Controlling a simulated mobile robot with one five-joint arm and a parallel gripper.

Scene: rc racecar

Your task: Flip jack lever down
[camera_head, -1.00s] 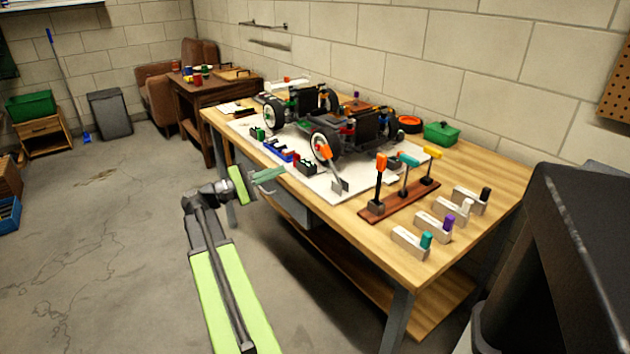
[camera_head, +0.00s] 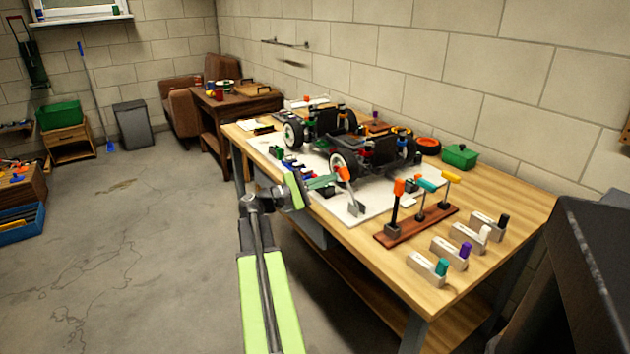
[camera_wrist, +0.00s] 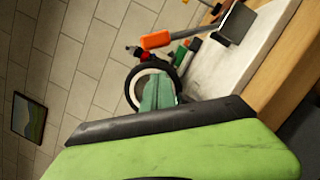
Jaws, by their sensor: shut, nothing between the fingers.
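The jack (camera_head: 356,208) is a small grey block on the white mat near the table's front edge. Its lever rises tilted from the block and ends in an orange handle (camera_head: 344,174). In the wrist view the orange handle (camera_wrist: 156,40), its grey shaft and the grey block (camera_wrist: 236,22) show at the top. My gripper (camera_head: 328,181) has teal fingers, is shut and empty, and is just left of the lever. In the wrist view my gripper (camera_wrist: 160,92) is below the orange handle in the picture, with a gap between them.
The racecar (camera_head: 360,150) stands on the white mat (camera_head: 385,203) behind the jack. A red-brown rack (camera_head: 415,227) with several upright tools is to the right. Several grey blocks with coloured knobs (camera_head: 430,266) line the right end. The table's front right corner is clear.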

